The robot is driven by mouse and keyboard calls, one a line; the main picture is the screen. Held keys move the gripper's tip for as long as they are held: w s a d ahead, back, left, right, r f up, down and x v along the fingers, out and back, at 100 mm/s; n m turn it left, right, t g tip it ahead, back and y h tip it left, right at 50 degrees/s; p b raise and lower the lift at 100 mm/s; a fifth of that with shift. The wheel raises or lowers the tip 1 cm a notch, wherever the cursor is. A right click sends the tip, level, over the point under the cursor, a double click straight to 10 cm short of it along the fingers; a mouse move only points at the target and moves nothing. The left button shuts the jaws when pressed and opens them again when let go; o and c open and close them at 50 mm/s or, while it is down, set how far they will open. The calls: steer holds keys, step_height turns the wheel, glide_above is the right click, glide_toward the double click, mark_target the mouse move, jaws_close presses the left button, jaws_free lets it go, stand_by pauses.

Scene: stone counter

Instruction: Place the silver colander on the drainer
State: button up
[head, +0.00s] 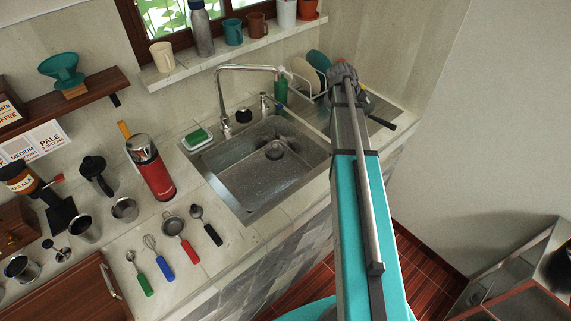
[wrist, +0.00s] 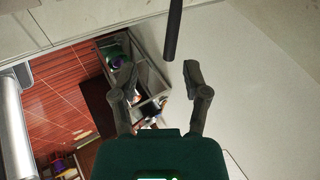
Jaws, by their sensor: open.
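No large silver colander can be made out for certain. A small silver strainer with a red handle (head: 174,228) lies on the counter left of the sink. The steel drainer (head: 378,108) is right of the sink, partly hidden by my arm. My gripper (head: 343,76) is over the drainer's back part, far from the strainer. In the wrist view my gripper (wrist: 158,74) is open, with nothing between its fingers. A dark rod-like handle (wrist: 174,30) shows beyond the fingertips; what it belongs to is out of that view.
A red flask (head: 153,170), steel cups and several utensils fill the left counter. A metal shelf unit (head: 520,275) stands at lower right. A black handle (head: 407,124) sticks out past the drainer's front edge.

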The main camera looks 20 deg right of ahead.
steer(key=s+a+f+n+y, duration=0.1)
steer(key=s+a+n, duration=0.4)
steer(key=a+n, duration=0.5)
steer(key=s+a+f+n+y, duration=0.1)
steer(key=s+a+n+y, duration=0.3)
steer(key=a+n, duration=0.6)
steer(key=s+a+f+n+y, duration=0.1)
steer(key=s+a+n, duration=0.6)
steer(key=a, duration=1)
steer(key=n+y, duration=0.1)
steer(key=n, duration=0.2)
steer(key=shift+s+f, duration=0.3)
steer(key=shift+f, duration=0.05)
